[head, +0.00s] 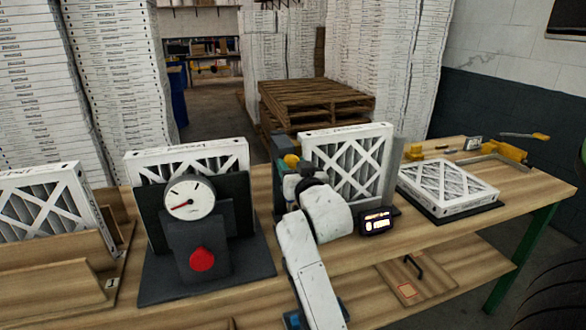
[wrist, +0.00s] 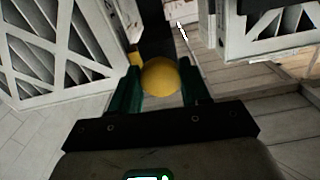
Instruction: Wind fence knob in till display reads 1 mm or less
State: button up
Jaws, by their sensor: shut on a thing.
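The yellow fence knob (wrist: 160,77) sits between the green fingers of my gripper (wrist: 162,90) in the wrist view, and the fingers are shut on it. In the head view the knob (head: 291,160) shows just beyond my white arm, which hides most of my gripper. A white-framed filter (head: 347,165) stands upright to the right of the knob, beside a grey upright plate (head: 393,170). The small dark display (head: 377,221) at the bench's front is lit, but its digits are too small to read.
A dial gauge (head: 190,198) with a red button (head: 202,260) stands left of my arm. Another filter (head: 448,187) lies flat on the right. A filter (head: 45,205) leans in a wooden holder at far left.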

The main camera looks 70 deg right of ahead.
jog(key=m+b, duration=0.3)
jog(key=m, duration=0.2)
jog(key=shift+w+f+m, duration=0.1)
jog(key=shift+m, duration=0.3)
jog(key=m+b, duration=0.2)
jog(key=m, duration=0.3)
jog(key=shift+a, duration=0.1)
jog(key=shift+m+b, duration=0.3)
jog(key=o, duration=1.1)
jog(key=shift+c, duration=0.2)
jog(key=v, duration=1)
jog(key=shift+s+a, duration=0.25)
jog(key=shift+a, duration=0.05)
